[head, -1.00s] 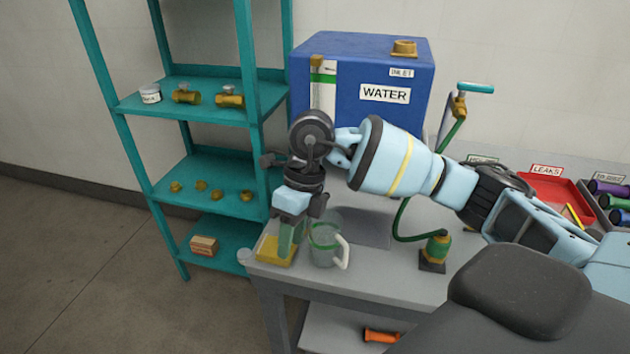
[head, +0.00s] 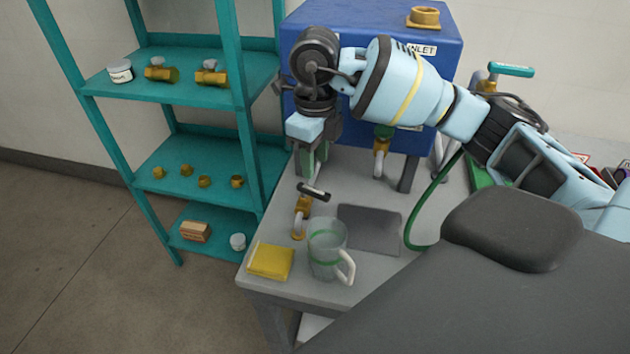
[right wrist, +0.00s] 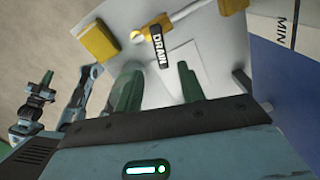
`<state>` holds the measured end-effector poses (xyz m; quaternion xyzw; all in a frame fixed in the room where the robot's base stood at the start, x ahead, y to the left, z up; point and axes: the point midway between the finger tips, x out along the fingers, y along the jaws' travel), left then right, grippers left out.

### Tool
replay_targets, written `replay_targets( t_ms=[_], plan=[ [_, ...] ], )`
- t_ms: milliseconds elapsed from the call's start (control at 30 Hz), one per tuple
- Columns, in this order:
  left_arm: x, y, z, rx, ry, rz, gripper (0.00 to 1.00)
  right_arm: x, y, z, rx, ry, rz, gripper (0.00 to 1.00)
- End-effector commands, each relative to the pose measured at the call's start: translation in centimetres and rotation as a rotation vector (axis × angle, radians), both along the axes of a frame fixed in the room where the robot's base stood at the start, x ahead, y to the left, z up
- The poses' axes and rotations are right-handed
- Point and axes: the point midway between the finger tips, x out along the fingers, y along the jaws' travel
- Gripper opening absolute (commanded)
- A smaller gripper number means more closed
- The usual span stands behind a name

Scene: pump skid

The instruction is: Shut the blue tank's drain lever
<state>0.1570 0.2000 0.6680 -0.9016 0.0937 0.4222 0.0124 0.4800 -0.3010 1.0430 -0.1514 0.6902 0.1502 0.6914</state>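The blue tank (head: 362,75) stands on the grey bench; it also shows in the right wrist view (right wrist: 285,75). The drain lever (head: 313,191) is a dark handle on a brass valve (head: 302,208) in front of the tank. In the right wrist view the drain lever (right wrist: 158,47), lettered DRAIN, lies across its pipe. My right gripper (head: 315,160) is above and behind the lever in the head view. Its two green fingers (right wrist: 157,85) are apart and empty, with the lever beyond them.
A clear jug (head: 326,250) and a yellow sponge (head: 270,261) sit near the bench's front edge, close to the valve. A grey mat (head: 372,230) lies right of it. A green hose (head: 432,205) runs along the right. Teal shelving (head: 185,170) stands left.

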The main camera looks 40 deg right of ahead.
Motion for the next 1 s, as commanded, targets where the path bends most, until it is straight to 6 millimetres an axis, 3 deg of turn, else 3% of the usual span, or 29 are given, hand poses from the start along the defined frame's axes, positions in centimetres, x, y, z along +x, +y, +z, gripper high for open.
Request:
replay_targets(
  t_ms=[500, 867, 1000],
  plan=[
    [0.5, 0.1, 0.2, 0.002, -0.010, 0.000, 0.00, -0.1, 0.0, -6.7, 0.001, 0.003, 0.000, 0.39],
    [0.6, 0.1, 0.3, 0.001, -0.012, 0.000, 0.00, 0.0, 0.0, -7.3, 0.001, 0.000, 0.000, 0.39],
    [0.6, 0.1, 0.3, 0.001, -0.012, 0.000, 0.00, 0.0, 0.0, -7.3, 0.000, 0.001, 0.001, 0.25]
  ],
)
